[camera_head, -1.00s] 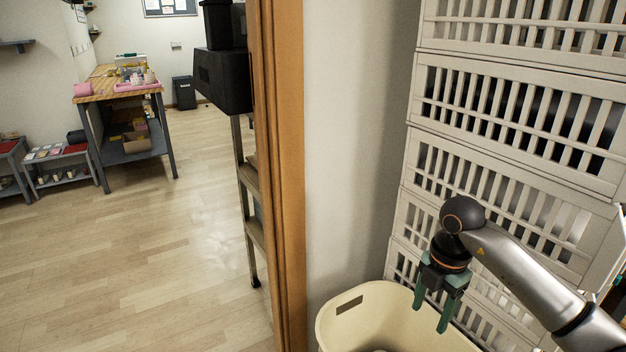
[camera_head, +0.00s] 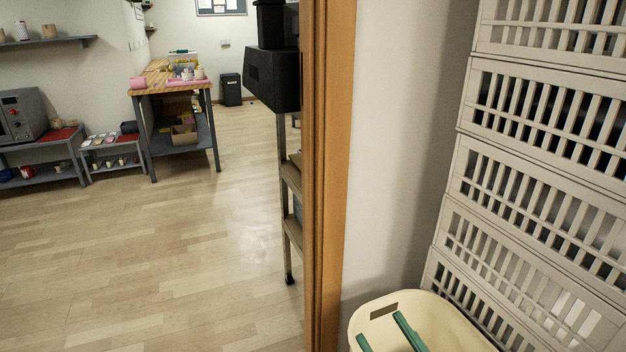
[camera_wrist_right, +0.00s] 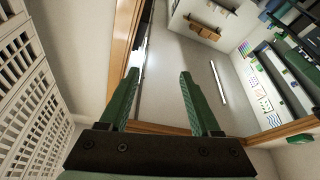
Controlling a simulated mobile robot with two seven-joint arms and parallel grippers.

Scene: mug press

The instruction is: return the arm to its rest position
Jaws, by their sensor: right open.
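My right gripper (camera_head: 386,332) is at the bottom edge of the head view, where only its two green fingers show, in front of the cream bin. In the right wrist view the same gripper (camera_wrist_right: 160,100) has its two green fingers apart with nothing between them. The rest of my right arm is out of the head view. My left gripper is in neither view.
A cream bin (camera_head: 455,325) stands at the bottom, beside stacked white slatted crates (camera_head: 545,190). A wooden door frame (camera_head: 328,170) and white wall (camera_head: 395,150) stand left of them. Beyond lies open wooden floor (camera_head: 190,250) and a workbench (camera_head: 150,82).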

